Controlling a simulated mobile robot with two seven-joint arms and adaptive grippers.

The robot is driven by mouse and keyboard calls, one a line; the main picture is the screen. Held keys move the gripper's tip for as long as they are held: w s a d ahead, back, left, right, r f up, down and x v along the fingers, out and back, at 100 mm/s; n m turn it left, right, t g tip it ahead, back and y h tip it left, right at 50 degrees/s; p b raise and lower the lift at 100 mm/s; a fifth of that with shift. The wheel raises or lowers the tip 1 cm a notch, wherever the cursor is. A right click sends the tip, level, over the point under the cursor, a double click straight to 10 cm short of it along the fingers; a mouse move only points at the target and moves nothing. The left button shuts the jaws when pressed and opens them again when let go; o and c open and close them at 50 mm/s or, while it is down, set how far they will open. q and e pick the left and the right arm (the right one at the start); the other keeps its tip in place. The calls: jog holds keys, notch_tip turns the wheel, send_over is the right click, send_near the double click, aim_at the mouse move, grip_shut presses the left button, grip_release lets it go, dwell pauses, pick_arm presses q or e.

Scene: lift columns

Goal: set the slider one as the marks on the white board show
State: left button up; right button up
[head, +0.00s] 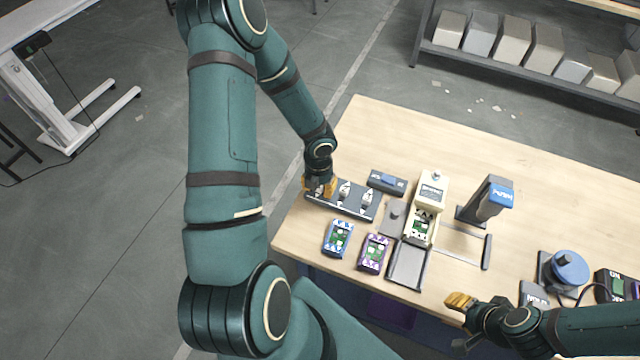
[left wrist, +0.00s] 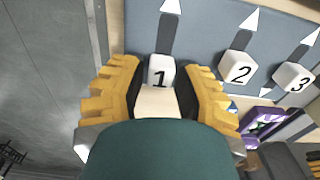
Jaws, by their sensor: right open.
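The grey slider panel (head: 353,211) lies at the table's left end. Its white knobs 2 (left wrist: 238,68) and 3 (left wrist: 293,77) show in the left wrist view, with dark slots and white arrowheads above them. The white knob of slider one (left wrist: 160,73) sits at the lower end of its slot, between the yellow fingers of my left gripper (left wrist: 163,82). Whether both fingers press on it I cannot tell. In the head view my left gripper (head: 319,187) covers this knob. My right gripper (head: 460,302) is open and empty at the table's front edge. I cannot make out a marked white board.
Blue (head: 339,238) and purple (head: 375,252) boxes lie in front of the panel. A cream device (head: 432,190), a blue-topped stand (head: 495,197) and a blue round knob (head: 570,267) stand further right. The table's back is clear.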

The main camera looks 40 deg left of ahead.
pick_arm(q)
jog(key=shift+o, duration=0.9)
jog(key=shift+r, duration=0.1)
pick_arm(e)
jog(key=shift+s, duration=0.1)
pick_arm(q)
jog(key=shift+r, duration=0.1)
notch_tip(320, 180, up, 12)
jog(key=shift+s, duration=0.1)
